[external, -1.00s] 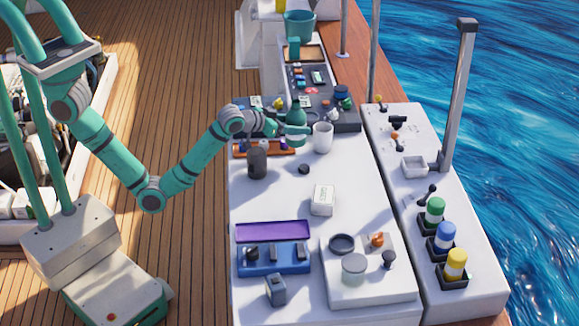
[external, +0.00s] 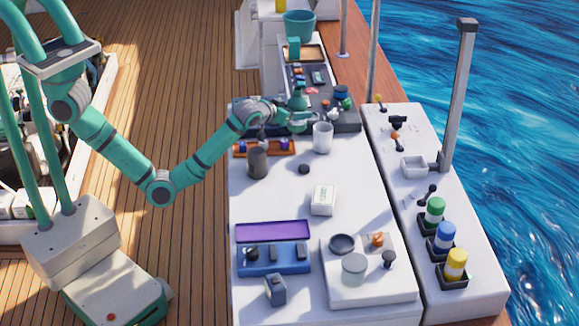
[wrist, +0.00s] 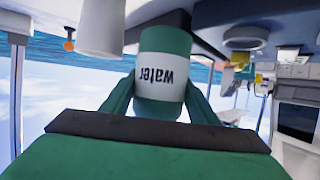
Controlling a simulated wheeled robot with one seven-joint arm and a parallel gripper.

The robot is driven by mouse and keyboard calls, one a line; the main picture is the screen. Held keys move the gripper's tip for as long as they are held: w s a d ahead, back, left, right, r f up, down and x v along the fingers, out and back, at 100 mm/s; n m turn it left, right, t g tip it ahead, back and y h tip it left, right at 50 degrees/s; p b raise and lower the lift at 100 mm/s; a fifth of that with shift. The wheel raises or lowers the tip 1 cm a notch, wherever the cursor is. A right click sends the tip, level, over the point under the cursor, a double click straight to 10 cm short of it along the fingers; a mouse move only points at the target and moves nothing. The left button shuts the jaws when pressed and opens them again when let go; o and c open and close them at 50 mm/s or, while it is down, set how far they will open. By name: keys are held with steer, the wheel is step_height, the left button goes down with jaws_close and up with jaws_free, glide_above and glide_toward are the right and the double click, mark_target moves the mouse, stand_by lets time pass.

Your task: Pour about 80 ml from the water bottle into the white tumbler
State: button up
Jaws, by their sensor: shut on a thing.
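The green water bottle (wrist: 166,72) has a white label reading "water", upside down in the wrist view. My gripper (external: 302,122) is shut on it, with a finger on each side of the bottle in the wrist view (wrist: 160,98). In the external view the bottle (external: 298,101) looks close to upright, held just behind and left of the white tumbler. The white tumbler (external: 322,138) stands upright on the white counter, and it also shows at the upper left of the wrist view (wrist: 101,28). Its inside and the water level are hidden.
A dark cup (external: 257,162) stands left of the tumbler, near an orange tray (external: 264,149). A small black knob (external: 304,169) and a white box (external: 323,200) lie nearer. A dark tray (external: 347,121) with small items is behind the tumbler.

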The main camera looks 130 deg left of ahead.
steer(key=shift+r, duration=0.15)
steer(key=shift+w+r+m+g+h, duration=0.1)
steer(key=shift+w+m+g+h, duration=0.05)
steer(key=shift+m+g, duration=0.4)
steer(key=shift+w+r+m+g+h, duration=0.15)
steer(key=shift+m+g, duration=0.2)
steer(key=shift+m, duration=0.3)
steer(key=m+g, duration=0.2)
steer(key=shift+w+a+f+g, duration=0.1)
steer(key=shift+w+f+g, duration=0.1)
steer(key=shift+w+g, duration=0.15)
steer(key=m+g, duration=0.1)
steer(key=s+m, duration=0.1)
steer(key=shift+f+m+g+h, duration=0.3)
steer(key=shift+f+g, duration=0.05)
steer(key=shift+s+f+m+g, duration=0.15)
steer(key=shift+s+m+g, duration=0.2)
steer(key=shift+m+g, duration=0.45)
steer(key=shift+w+m, duration=0.25)
steer(key=shift+m, duration=0.25)
steer(key=shift+w+g, duration=0.15)
steer(key=shift+g, duration=0.15)
steer(key=shift+r+m+g, duration=0.4)
steer(key=shift+m, duration=0.2)
steer(key=shift+s, duration=0.45)
